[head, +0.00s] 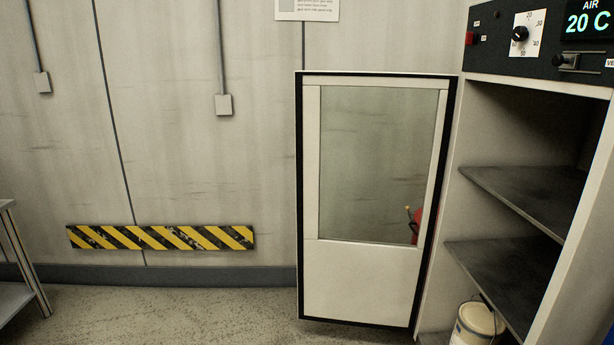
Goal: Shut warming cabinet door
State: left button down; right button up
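The warming cabinet (447,210) stands at the right, with dark shelves (530,190) inside and a control panel (540,40) on top reading 20 C. Its door (360,280) is swung wide open to the left, hinged at the cabinet's left side. The door is a white panel with a dark edge seal and a large window (375,160). A white bucket (477,325) stands low in the cabinet, partly cut off by the frame. Neither of my grippers shows in the head view.
A metal table (12,290) is cut off at the left edge. A yellow and black striped strip (160,237) is on the back wall. A red object (416,220) shows partly through the door window. The floor (170,315) left of the door is clear.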

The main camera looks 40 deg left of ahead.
aim_at(356, 283)
jog(key=i+j+z, duration=0.1)
jog(key=i+j, duration=0.15)
jog(key=j, duration=0.5)
jog(key=i+j+z, duration=0.15)
jog(key=j, duration=0.6)
jog(key=i+j+z, duration=0.1)
jog(key=i+j, duration=0.15)
jog(key=j, duration=0.55)
jog(key=i+j+z, duration=0.15)
jog(key=j, duration=0.65)
jog(key=i+j+z, duration=0.1)
jog(key=j, duration=0.7)
jog(key=j+z, duration=0.15)
jog(key=j, duration=0.65)
jog(key=i, duration=0.05)
